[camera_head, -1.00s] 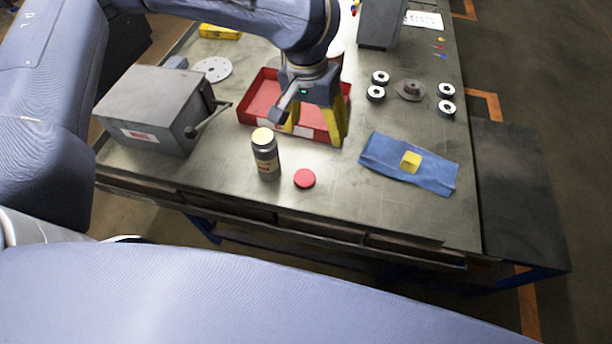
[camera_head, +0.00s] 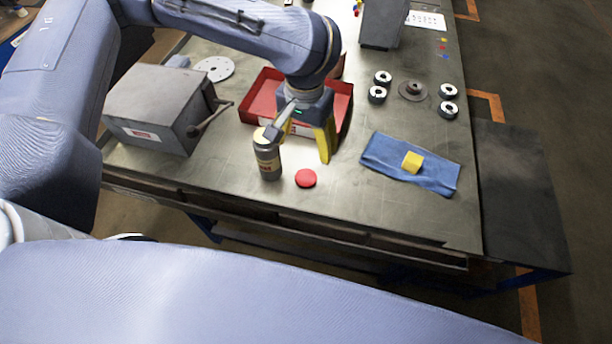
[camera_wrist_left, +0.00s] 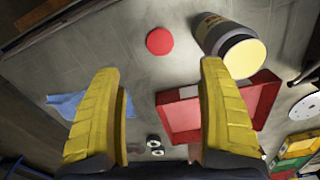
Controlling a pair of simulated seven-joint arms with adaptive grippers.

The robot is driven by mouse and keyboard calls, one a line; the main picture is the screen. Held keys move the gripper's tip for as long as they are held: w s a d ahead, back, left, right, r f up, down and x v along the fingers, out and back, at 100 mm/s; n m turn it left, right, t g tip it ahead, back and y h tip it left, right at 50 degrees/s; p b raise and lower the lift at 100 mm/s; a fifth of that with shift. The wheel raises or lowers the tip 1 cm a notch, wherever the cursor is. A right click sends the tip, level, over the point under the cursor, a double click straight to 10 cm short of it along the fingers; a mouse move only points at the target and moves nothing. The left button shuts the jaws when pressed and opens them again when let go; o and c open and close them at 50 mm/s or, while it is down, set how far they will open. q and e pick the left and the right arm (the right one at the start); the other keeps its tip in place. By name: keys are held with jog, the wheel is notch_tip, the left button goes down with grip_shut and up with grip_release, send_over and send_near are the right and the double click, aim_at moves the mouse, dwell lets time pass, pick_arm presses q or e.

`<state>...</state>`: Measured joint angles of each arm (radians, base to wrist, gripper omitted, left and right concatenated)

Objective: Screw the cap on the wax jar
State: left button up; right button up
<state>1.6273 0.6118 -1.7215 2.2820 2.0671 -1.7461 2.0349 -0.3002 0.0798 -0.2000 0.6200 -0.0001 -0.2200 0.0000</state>
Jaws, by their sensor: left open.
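The wax jar (camera_head: 267,163) stands upright near the table's front edge, grey with a pale yellow top and no cap on it. It also shows in the left wrist view (camera_wrist_left: 218,35), at the upper right. The red cap (camera_head: 306,178) lies flat on the table just right of the jar; the left wrist view shows it too (camera_wrist_left: 159,41). My left gripper (camera_head: 300,150) is open with yellow fingers, above the table just behind the jar and cap. Nothing is between its fingers (camera_wrist_left: 160,85). My right gripper is not in view.
A red tray (camera_head: 262,92) is behind the gripper, and a grey box with a lever (camera_head: 155,108) is at left. A blue cloth (camera_head: 435,178) with a yellow block (camera_head: 413,161) lies at right. Several dark rings (camera_head: 448,109) sit further back. The table front between cap and cloth is clear.

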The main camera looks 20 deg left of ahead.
pick_arm(q)
send_over(305, 178)
jog(key=shift+f, duration=4.1)
jog(key=shift+f, duration=0.1)
jog(key=shift+f, duration=2.8)
jog(key=shift+c, duration=0.3)
jog(key=c, duration=0.9)
